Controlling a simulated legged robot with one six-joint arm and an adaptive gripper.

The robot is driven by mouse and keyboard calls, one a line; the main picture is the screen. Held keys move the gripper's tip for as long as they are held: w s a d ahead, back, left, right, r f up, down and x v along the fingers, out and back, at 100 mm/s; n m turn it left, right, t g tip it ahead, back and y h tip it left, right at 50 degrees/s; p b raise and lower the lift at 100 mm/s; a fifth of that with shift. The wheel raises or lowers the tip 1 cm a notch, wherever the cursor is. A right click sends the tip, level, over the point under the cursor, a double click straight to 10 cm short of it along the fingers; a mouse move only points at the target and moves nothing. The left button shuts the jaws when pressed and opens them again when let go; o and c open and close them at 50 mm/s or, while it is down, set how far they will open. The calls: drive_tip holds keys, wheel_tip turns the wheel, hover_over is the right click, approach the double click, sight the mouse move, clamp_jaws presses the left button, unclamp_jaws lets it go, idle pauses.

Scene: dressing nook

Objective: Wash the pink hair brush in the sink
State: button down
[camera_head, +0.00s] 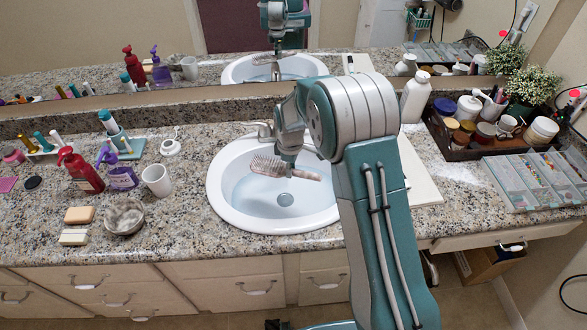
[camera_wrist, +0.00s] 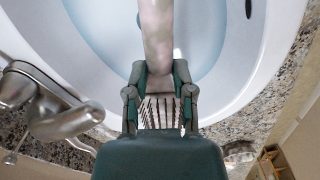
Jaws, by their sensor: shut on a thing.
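The pale pink hair brush (camera_head: 268,163) is held over the white oval sink (camera_head: 222,205), its bristled head to the left and its handle to the right. My gripper (camera_head: 288,155) is shut on it from above. In the wrist view my gripper (camera_wrist: 160,78) has its fingers on either side of the brush near where the handle (camera_wrist: 157,35) meets the bristles. The sink (camera_wrist: 225,85) lies below the brush there. The metal faucet (camera_head: 264,131) stands at the sink's back edge, and it also shows at left in the wrist view (camera_wrist: 65,110). I cannot tell whether water runs.
Left of the sink stand a white cup (camera_head: 157,180), a grey bowl (camera_head: 125,218), soap bars (camera_head: 79,215), a red bottle (camera_head: 82,172) and a purple bottle (camera_head: 122,177). Right are a white bottle (camera_head: 415,98), a dark tray (camera_head: 446,146) of jars and a clear organizer (camera_head: 520,195). A mirror spans the back.

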sight(290, 207)
drive_tip(key=shift+w+a, duration=0.2)
drive_tip(key=shift+a+f, duration=0.2)
drive_tip(key=shift+f, duration=0.25)
drive_tip(key=shift+s+d+f, duration=0.1)
drive_tip(key=shift+f, duration=4.15)
drive_tip(key=shift+d+f, duration=0.1)
drive_tip(key=shift+f, duration=4.1)
drive_tip(key=shift+r, duration=0.1)
drive_tip(key=shift+r, duration=8.45)
